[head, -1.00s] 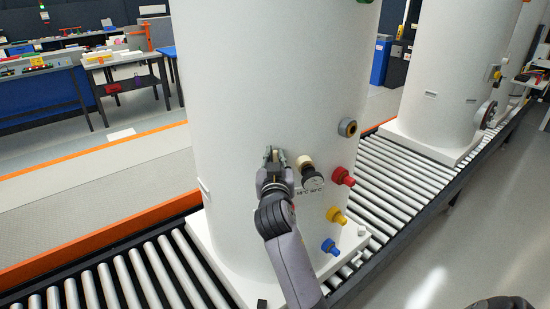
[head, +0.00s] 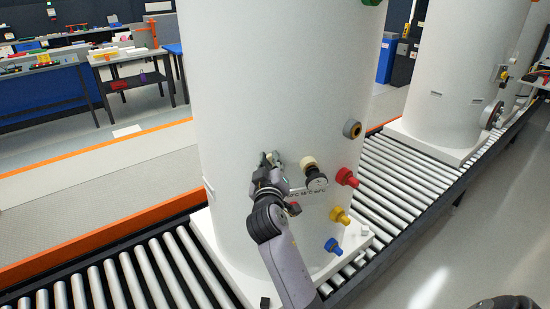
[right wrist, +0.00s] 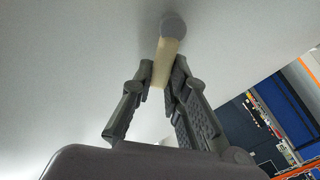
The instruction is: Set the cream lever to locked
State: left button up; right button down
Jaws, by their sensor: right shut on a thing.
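The cream lever (right wrist: 163,62) shows in the right wrist view as a short bar hanging from a round grey hub (right wrist: 174,25) on the white tank wall, slightly tilted. My right gripper (right wrist: 162,75) has its two fingers on either side of the bar and is shut on it. In the head view the right gripper (head: 270,158) is against the front of the white tank (head: 285,80), and the lever itself is mostly hidden by the fingers.
Just right of the gripper, a cream and black knob (head: 316,180) sticks out. Red (head: 346,177), yellow (head: 339,216) and blue (head: 332,246) fittings and a brass-ringed port (head: 351,129) are further right. The tank stands on a roller conveyor (head: 405,180) with an orange rail (head: 100,236).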

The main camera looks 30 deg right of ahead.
jog(key=shift+w+a+f+n+p, duration=0.2)
jog(key=shift+a+f+n, duration=0.1)
jog(key=shift+n, duration=0.8)
jog(key=shift+w+a+f+n+p, duration=0.2)
jog(key=shift+f+n, duration=0.15)
jog(key=shift+n, duration=0.75)
jog(key=shift+w+a+f+n+p, duration=0.15)
jog(key=shift+a+f+n, duration=0.15)
jog(key=shift+n, duration=0.8)
jog(key=c, duration=1.6)
grip_release()
jog(key=shift+o, duration=0.2)
jog(key=shift+f, duration=0.1)
jog(key=v, duration=1.2)
jog(key=shift+f, duration=0.1)
